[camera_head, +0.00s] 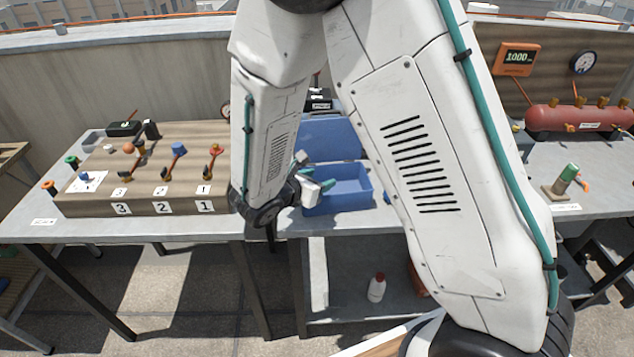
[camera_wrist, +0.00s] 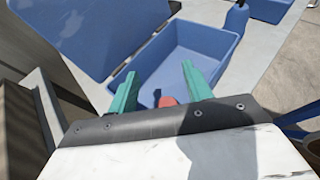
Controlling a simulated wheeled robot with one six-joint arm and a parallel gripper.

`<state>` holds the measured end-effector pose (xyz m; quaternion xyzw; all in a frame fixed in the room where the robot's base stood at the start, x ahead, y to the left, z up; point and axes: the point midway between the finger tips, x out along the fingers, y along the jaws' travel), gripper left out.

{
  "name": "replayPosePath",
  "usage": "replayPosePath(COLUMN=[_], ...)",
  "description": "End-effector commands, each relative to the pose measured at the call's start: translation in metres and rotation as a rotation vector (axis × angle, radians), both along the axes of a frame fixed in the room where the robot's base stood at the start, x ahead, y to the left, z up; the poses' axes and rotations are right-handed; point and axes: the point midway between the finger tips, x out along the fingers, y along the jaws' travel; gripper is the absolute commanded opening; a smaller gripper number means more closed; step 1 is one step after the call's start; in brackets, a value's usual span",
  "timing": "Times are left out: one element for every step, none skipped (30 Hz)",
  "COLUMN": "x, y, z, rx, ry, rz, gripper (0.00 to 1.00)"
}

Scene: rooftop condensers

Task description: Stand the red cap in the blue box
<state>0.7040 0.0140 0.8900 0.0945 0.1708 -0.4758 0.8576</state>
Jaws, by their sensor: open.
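The blue box (camera_head: 352,204) stands on the middle bench with its lid (camera_head: 330,136) raised behind it. In the wrist view, the box (camera_wrist: 216,45) lies open ahead of my gripper (camera_wrist: 159,72). My gripper (camera_head: 318,180) has teal fingers and is at the box's left part in the head view. Its fingers are apart. The red cap (camera_wrist: 167,101) shows low between the fingers in the wrist view, its lower part hidden by the gripper body. I cannot tell whether it touches the box floor. I do not see the cap in the head view.
A wooden board (camera_head: 130,205) with numbered valves stands left of the box. A red tank (camera_head: 580,119) and a green-topped cylinder (camera_head: 567,178) are at the right. A white bottle (camera_head: 377,288) is on the shelf below. A blue bottle (camera_wrist: 237,17) stands beside the box.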

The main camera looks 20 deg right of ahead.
Motion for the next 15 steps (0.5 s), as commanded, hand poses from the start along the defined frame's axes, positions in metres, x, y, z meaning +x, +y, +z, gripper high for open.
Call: replayPosePath(x=[-0.004,-0.007,-0.012,-0.015,-0.019,-0.023,-0.027,-0.03,-0.034,-0.037,-0.04,-0.044,-0.046,-0.048,-0.051], y=[0.01,0.015,0.022,0.027,0.033,0.04,0.046,0.051,0.058,0.063,0.067,0.073,0.077,0.08,0.084], z=[0.003,0.006,0.009,0.012,0.015,0.018,0.021,0.024,0.027,0.029,0.031,0.034,0.036,0.038,0.04], rx=[0.001,0.001,0.001,0.001,0.001,0.001,0.002,0.001,0.001,0.001,0.001,0.001,0.0,0.001,0.001], ry=[-0.001,-0.001,-0.002,-0.002,-0.003,-0.001,-0.003,-0.002,-0.004,-0.003,-0.002,-0.002,-0.002,-0.003,-0.003], rz=[0.006,0.006,0.006,0.006,0.007,0.007,0.007,0.006,0.006,0.006,0.006,0.006,0.006,0.004,0.005], gripper=[0.5,0.5,0.5,0.5,0.5,0.5,0.5,0.5,0.5,0.5,0.5,0.5,0.5,0.5,0.5])
